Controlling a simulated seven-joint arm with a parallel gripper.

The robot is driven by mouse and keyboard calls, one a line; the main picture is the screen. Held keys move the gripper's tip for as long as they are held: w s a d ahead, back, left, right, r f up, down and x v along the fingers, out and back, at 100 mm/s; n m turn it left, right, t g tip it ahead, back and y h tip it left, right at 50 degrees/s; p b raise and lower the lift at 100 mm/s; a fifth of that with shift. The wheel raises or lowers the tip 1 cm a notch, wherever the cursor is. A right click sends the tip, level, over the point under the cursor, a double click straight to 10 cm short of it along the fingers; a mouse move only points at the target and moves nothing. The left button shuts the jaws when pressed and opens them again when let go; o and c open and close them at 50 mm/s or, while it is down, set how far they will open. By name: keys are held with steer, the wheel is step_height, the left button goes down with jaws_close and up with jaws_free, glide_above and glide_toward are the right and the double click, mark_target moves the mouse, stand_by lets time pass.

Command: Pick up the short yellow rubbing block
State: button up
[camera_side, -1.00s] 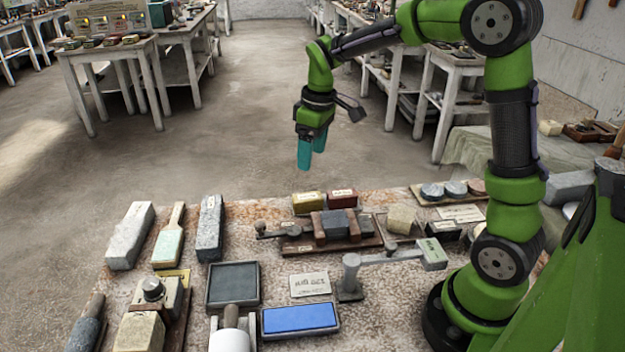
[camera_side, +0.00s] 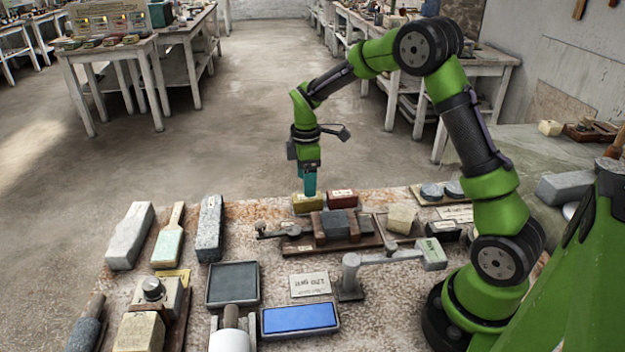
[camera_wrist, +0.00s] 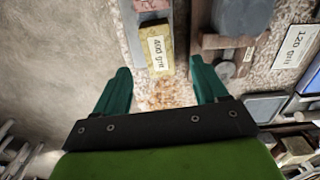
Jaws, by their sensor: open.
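The short yellow block (camera_side: 307,204) lies at the far edge of the stone work table in the side view. In the wrist view, the yellow block (camera_wrist: 152,31) has a pale label reading "400 grit". My gripper (camera_side: 309,192) points down right at the block in the side view, its fingertips overlapping the block's top. In the wrist view, my gripper (camera_wrist: 161,76) is open, and the block's near end lies between the lines of the two teal fingers. Nothing is held. I cannot tell whether a finger touches the block.
A dark red block (camera_side: 342,199) lies just right of the yellow one. A wooden holder with a grey block (camera_side: 335,226) stands close in front. A metal lever arm (camera_side: 395,258) and a blue slab (camera_side: 300,318) are nearer. Beyond the table's far edge is open floor.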

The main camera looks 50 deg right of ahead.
step_height(320, 180, down, 7)
steer(key=shift+d+r, duration=0.15)
steer(key=shift+r, duration=0.05)
steer(key=c, duration=1.2)
steer(key=shift+r, duration=0.1)
step_height(320, 180, up, 10)
steer(key=shift+f, duration=0.1)
steer(key=o, duration=0.6)
steer(key=shift+c, duration=0.2)
steer(key=c, duration=0.6)
